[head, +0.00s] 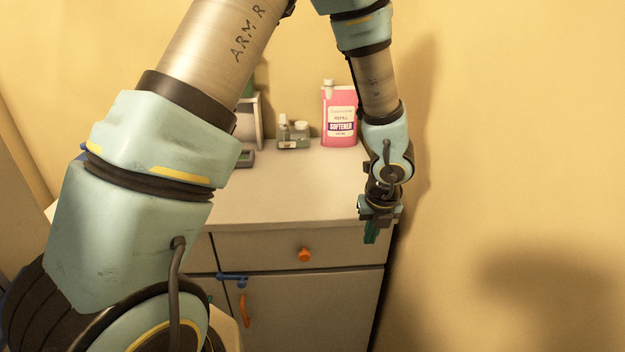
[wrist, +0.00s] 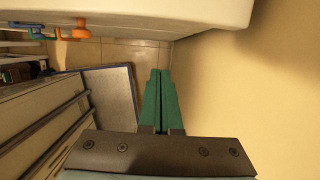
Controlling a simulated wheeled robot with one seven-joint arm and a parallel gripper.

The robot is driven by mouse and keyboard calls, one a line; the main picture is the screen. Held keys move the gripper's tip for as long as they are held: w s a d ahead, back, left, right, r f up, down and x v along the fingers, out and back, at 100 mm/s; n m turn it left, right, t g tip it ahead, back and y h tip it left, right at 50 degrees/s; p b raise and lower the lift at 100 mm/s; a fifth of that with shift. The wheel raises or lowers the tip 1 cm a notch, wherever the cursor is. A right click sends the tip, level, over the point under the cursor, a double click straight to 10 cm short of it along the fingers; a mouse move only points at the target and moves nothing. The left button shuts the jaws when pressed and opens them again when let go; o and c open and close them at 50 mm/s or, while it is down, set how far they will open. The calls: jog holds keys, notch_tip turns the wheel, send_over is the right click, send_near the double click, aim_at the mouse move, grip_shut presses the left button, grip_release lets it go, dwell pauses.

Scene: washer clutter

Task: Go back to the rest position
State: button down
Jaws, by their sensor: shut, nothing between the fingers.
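My gripper (head: 371,233) hangs at the end of my arm, pointing down, at the right front corner of the cabinet in the head view. Its green fingers also show in the wrist view (wrist: 160,80), lying together with nothing between them. The gripper is shut and empty. In the head view the fingertips overlap the right end of the drawer front, and I cannot tell whether they touch it.
A pink softener bottle (head: 339,115) and small grey-green containers (head: 293,133) stand on the cabinet top (head: 300,185). An orange knob (head: 305,255), a blue handle (head: 232,280) and an orange handle (head: 243,310) stick out in front. The wall (head: 520,170) is close on the right.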

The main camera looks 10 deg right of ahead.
jog(key=w+a+r+n+y, duration=0.1)
jog(key=w+a+r+n, duration=0.25)
jog(key=a+n, duration=0.5)
jog(key=w+a+r+n, duration=0.3)
jog(key=a+r+n, duration=0.1)
jog(key=a+n, duration=0.45)
jog(key=s+a+r+n, duration=0.2)
jog(key=a+n, duration=0.6)
jog(key=n, duration=0.2)
jog(key=s+a+r+n+g, duration=0.1)
jog(key=s+a+r+n, duration=0.1)
jog(key=a+n, duration=0.6)
jog(key=shift+r+n+h, duration=0.4)
jog(key=shift+r+n, duration=0.4)
jog(key=shift+n, duration=0.1)
jog(key=shift+s+a, duration=0.1)
